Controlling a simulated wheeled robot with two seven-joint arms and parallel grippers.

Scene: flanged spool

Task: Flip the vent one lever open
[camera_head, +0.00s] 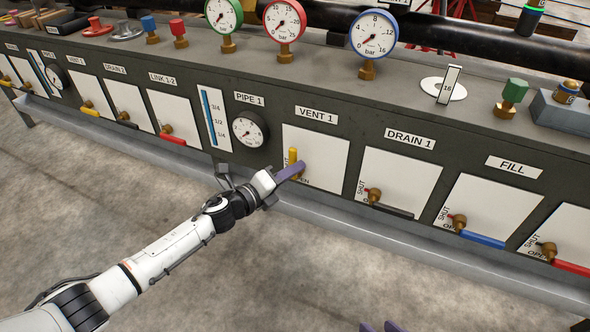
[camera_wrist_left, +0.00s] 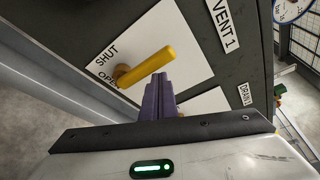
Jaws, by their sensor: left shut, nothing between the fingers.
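The yellow vent 1 lever (camera_head: 293,156) stands upright on its white card, under the VENT 1 label and on the side of the SHUT marking. In the left wrist view, the lever (camera_wrist_left: 152,65) runs from its brass pivot up toward the label. My right gripper (camera_head: 380,327) shows only two purple fingertips, apart, at the bottom edge.
The drain 1 lever (camera_head: 392,209) and the fill lever (camera_head: 480,238) lie sideways to the right. The pipe 1 gauge (camera_head: 250,131) is left of the vent card. A grey ledge (camera_head: 330,222) runs below the panel. The floor in front is clear.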

